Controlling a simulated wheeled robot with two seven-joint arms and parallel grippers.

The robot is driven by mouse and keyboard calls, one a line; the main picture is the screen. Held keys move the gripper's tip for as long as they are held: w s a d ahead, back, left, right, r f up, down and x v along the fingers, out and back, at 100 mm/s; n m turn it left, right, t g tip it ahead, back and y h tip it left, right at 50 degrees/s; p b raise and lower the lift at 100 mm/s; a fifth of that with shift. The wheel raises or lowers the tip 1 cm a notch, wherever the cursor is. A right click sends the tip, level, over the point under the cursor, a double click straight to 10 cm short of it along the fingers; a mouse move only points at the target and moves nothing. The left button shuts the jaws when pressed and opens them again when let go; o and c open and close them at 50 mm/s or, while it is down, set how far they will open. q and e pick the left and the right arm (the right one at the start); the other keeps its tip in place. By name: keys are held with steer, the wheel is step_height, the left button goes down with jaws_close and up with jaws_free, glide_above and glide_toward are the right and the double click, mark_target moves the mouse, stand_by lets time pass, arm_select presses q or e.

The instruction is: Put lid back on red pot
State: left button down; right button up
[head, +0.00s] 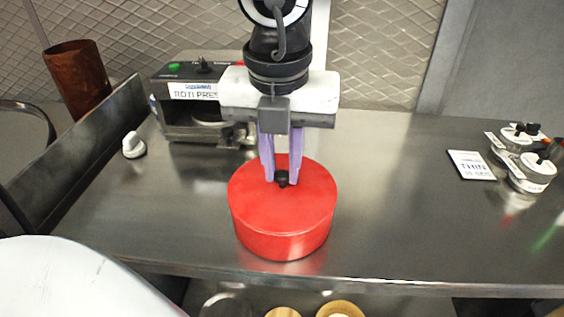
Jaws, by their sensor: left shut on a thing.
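The red pot (283,244) stands on the steel counter, centre of the head view. Its flat red lid (310,192) covers the top; I see no clear gap between lid and pot from this angle. A small black knob (282,178) is at the middle of the lid. My left gripper (281,180) points down from above, its two purple fingers on either side of the knob, shut on it. The fingers hide part of the lid's far side. My right gripper is not in view.
A roti press (200,92) stands behind the pot to the left. A white knob-like piece (133,146) lies left of it. A small sign (471,165) and several labelled containers (531,170) are at the right. The steel counter (400,205) is clear right of the pot.

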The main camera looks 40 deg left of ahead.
arm_select(q)
steer(key=shift+b, duration=0.5)
stand_by(0.4)
steer(key=c, duration=1.1)
jaws_free()
steer(key=shift+r+p, duration=1.75)
steer(key=shift+r, duration=1.75)
jaws_close()
